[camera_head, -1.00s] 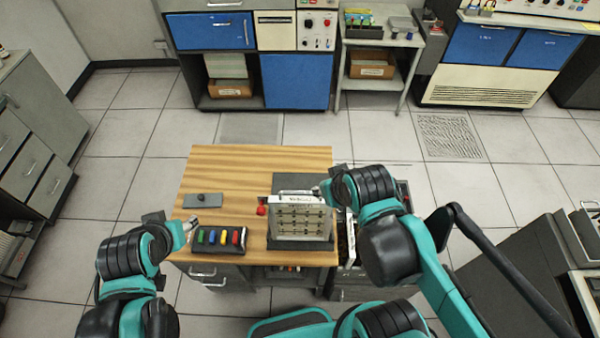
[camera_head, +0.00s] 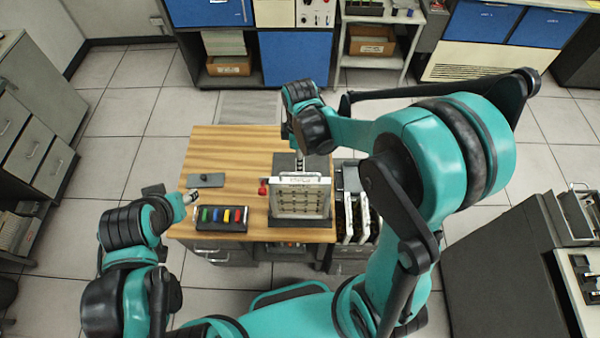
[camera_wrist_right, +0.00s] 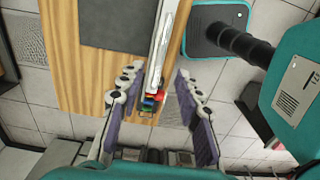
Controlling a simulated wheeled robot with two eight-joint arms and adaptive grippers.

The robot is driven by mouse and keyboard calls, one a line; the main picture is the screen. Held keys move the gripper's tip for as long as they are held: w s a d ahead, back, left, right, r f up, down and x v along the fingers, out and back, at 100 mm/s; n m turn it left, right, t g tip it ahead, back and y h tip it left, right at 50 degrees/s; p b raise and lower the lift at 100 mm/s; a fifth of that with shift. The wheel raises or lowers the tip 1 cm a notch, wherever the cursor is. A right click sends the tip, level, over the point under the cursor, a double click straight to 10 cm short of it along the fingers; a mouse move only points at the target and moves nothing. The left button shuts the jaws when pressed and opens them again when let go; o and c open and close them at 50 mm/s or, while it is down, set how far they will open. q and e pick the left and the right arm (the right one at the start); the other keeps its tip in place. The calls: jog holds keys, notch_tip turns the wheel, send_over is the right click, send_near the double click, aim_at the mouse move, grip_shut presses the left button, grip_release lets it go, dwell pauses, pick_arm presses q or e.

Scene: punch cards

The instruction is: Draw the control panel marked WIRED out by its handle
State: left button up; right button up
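A pale panel (camera_head: 300,198) with rows of contacts stands upright in a dark stand on the wooden table; the lettering on its top strip is too small to read surely. Its handle (camera_head: 296,175) runs along the top. My right gripper (camera_head: 299,167) is just behind and above the handle, pointing down. In the right wrist view, my right gripper's fingers (camera_wrist_right: 160,105) are spread apart, with the panel (camera_wrist_right: 160,40) seen nearly edge-on beyond and between them; contact cannot be told. My left gripper (camera_head: 192,197) hangs by the table's left edge; its opening is unclear.
A tray of coloured pieces (camera_head: 222,217), a red knob (camera_head: 263,188) and a grey plate with a knob (camera_head: 206,180) lie left of the panel. A rack of upright panels (camera_head: 352,215) stands at the table's right. The table's back left is bare.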

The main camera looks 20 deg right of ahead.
aim_at(300, 174)
jog(key=shift+s+f+b, duration=0.1)
jog(key=shift+f+b, duration=0.2)
jog(key=shift+f, duration=0.15)
notch_tip(300, 174, down, 7)
jog(key=b, duration=0.5)
jog(key=shift+f+b, duration=0.5)
jog(key=shift+b, duration=0.3)
jog(key=shift+c, duration=0.2)
grip_shut()
jog(key=shift+r, duration=0.1)
